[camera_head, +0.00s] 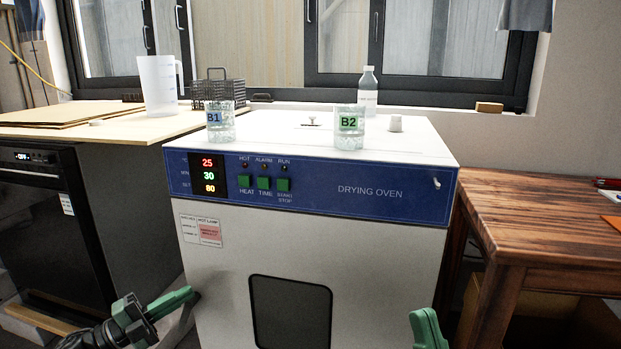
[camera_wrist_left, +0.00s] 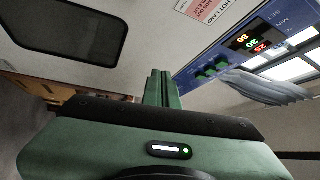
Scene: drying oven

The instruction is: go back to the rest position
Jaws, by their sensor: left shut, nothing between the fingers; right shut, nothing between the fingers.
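The white drying oven (camera_head: 395,280) stands in front of me with its door closed and a dark window (camera_head: 290,312) in it. Its display (camera_head: 208,175) reads 25, 30 and 80. My left gripper (camera_head: 188,298) is low at the oven's front left edge, its green fingers shut and empty. In the left wrist view the closed fingers (camera_wrist_left: 158,88) point toward the oven front; contact cannot be told. My right gripper (camera_head: 428,326) shows only as a green tip at the bottom, in front of the oven's right side; it is shut, with its lower part out of frame.
Beakers B1 (camera_head: 220,120) and B2 (camera_head: 347,128) stand on the oven top, with a bottle (camera_head: 368,90) behind. A bench with a white jug (camera_head: 158,85) and wire rack (camera_head: 217,90) is left. A wooden table (camera_head: 540,215) is close on the right.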

